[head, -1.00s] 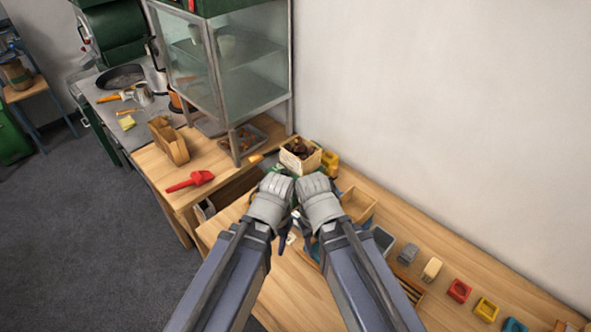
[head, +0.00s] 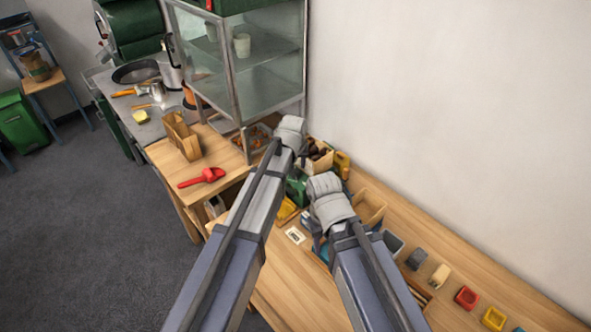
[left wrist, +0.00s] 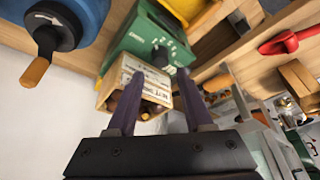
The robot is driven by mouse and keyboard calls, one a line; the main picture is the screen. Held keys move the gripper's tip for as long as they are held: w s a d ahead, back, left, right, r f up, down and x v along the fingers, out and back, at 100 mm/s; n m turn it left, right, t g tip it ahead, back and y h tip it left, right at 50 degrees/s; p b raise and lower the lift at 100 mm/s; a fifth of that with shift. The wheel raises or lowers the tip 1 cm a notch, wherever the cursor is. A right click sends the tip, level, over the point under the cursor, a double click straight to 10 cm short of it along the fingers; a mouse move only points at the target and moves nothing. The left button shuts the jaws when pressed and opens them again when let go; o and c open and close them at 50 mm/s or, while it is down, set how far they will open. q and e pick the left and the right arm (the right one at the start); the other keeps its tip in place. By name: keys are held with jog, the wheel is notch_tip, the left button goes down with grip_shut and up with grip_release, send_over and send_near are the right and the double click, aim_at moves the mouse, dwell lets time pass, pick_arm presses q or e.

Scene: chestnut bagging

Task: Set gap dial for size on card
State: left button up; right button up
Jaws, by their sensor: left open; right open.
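The green machine (head: 297,188) sits on the bench, partly hidden by my arms. In the left wrist view its green face (left wrist: 140,38) carries white scale marks and a dark round dial knob (left wrist: 160,56). A small white card (head: 295,235) with dark print lies on the bench left of my right gripper; the print is too small to read. My left gripper (left wrist: 158,76) is open, its two purple fingers apart and pointing toward the knob; I cannot tell whether they touch it. My right gripper (head: 322,190) is beside the green machine, its fingertips hidden.
A wooden box of chestnuts (head: 318,163) stands close behind the green machine. A blue body with a crank handle (left wrist: 37,70) is at the left wrist view's left. A red scoop (head: 203,177) lies left of my left arm. A glass cabinet (head: 240,65) rises behind.

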aim_at(295, 173)
pick_arm(q)
jog(key=shift+w+f+b, duration=0.5)
jog(key=shift+f+b, duration=0.1)
jog(key=shift+b, duration=0.1)
jog(key=b+x, duration=0.6)
jog(key=shift+w+f, duration=0.2)
grip_shut()
